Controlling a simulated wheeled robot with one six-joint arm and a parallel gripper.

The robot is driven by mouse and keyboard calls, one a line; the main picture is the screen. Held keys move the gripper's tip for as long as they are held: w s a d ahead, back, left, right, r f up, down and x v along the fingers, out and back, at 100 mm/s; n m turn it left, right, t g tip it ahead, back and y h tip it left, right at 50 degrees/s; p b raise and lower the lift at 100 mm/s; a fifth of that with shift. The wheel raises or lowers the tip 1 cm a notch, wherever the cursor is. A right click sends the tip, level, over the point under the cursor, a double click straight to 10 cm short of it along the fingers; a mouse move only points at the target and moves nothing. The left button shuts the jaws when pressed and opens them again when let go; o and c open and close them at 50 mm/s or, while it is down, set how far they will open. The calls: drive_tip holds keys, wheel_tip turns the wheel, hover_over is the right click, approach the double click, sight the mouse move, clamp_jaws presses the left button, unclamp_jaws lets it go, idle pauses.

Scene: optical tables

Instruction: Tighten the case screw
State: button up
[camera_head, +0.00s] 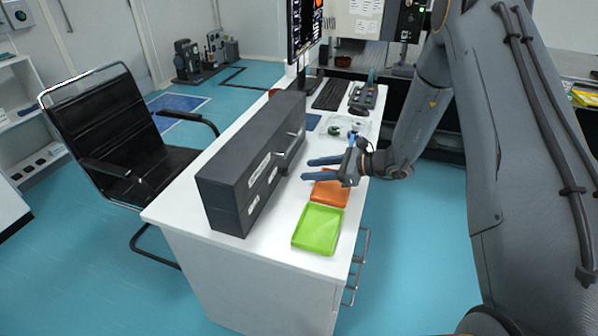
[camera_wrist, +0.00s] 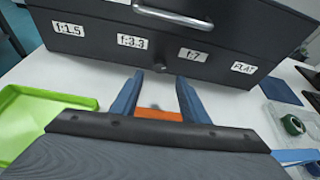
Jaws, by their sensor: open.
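The dark grey case (camera_head: 235,180) stands on the white desk (camera_head: 285,262). In the wrist view the case (camera_wrist: 95,45) fills the top, with white labels and a metal handle (camera_wrist: 172,15) on its front. A small dark round knob (camera_wrist: 160,68), perhaps the case screw, shows low on the front between my fingertips. My gripper (camera_head: 306,169) is open and empty, its blue fingers pointing at the case front from above the orange tray (camera_head: 333,188). The fingers also show in the wrist view (camera_wrist: 159,77); whether they touch the case is unclear.
A green tray (camera_head: 317,230) lies on the near end of the desk. A clear box (camera_head: 350,127) with small parts, a keyboard (camera_head: 331,93) and a monitor (camera_head: 303,30) are farther along. A black chair (camera_head: 120,150) stands left of the desk.

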sight(288, 173)
drive_tip(key=shift+w+d+m+g, duration=0.2)
drive_tip(key=shift+w+m+g, duration=0.1)
drive_tip(key=shift+m, duration=0.2)
drive_tip(key=shift+a, duration=0.15)
drive_tip(key=p+x, duration=0.2)
drive_tip(key=x, duration=0.5)
drive_tip(key=shift+a+f, duration=0.1)
drive_tip(key=shift+a, duration=0.1)
clamp_jaws()
